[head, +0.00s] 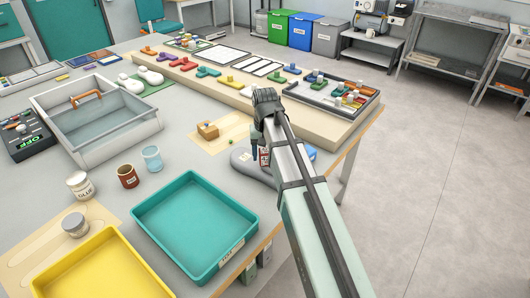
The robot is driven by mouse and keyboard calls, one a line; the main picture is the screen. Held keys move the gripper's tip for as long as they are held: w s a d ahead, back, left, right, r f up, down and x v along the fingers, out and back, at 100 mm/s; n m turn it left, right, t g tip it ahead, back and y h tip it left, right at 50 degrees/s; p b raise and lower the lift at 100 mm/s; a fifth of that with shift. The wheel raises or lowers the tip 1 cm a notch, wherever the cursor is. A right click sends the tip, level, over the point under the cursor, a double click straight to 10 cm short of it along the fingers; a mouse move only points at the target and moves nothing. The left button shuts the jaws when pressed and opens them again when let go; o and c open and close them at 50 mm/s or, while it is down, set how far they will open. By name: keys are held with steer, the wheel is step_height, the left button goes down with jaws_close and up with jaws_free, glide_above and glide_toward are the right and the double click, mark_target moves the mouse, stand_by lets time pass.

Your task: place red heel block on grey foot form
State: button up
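A smooth grey form (241,158), which looks like the grey foot form, lies on the table near its right edge. My arm crosses over it and hides much of it. My gripper (266,96) is beyond it, over the long beige board, seen from behind. Its fingertips are hidden, so I cannot tell whether it is open or holds anything. I cannot tell which one is the red heel block.
The beige board (318,131) holds several coloured pieces and white cards. A teal tray (203,276), a yellow tray (150,292), a brown cup (128,176), a clear blue cup (152,158) and jars stand at the front.

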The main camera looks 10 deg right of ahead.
mark_target(265, 151)
steer(key=shift+o, duration=0.9)
steer(key=shift+r, duration=0.15)
step_height(265, 151, up, 12)
